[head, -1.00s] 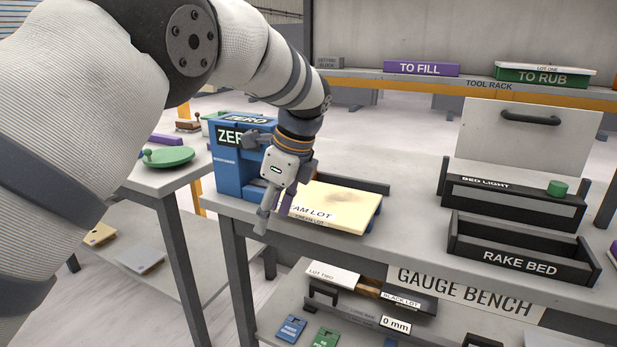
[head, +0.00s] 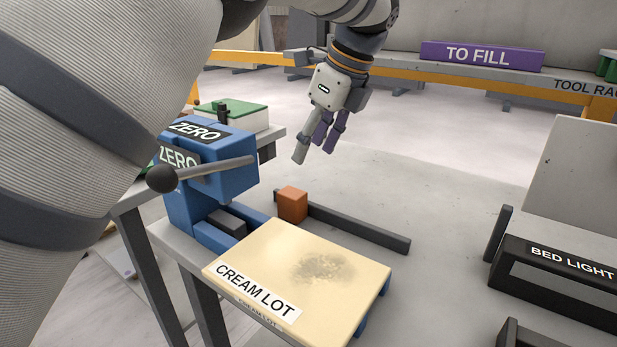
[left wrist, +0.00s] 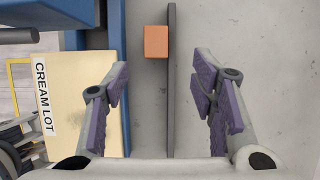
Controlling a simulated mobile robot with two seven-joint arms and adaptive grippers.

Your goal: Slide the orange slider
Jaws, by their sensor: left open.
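The orange slider (head: 292,205) is a small block at the left end of a dark grey rail (head: 360,229) on the bench, behind the cream slab and beside the blue ZERO device. In the left wrist view the slider (left wrist: 156,41) lies against the left side of the rail (left wrist: 171,100), ahead of my fingers. My left gripper (head: 318,156) is open and empty above the bench, over the area behind the slider and rail. In the wrist view its purple-padded fingers (left wrist: 163,95) stand wide apart on either side of the rail. My right gripper is not in view.
The blue ZERO device (head: 215,180) with a ball-ended lever (head: 205,171) stands left of the slider. The CREAM LOT slab (head: 300,275) lies in front. The BED LIGHT box (head: 560,283) stands at right.

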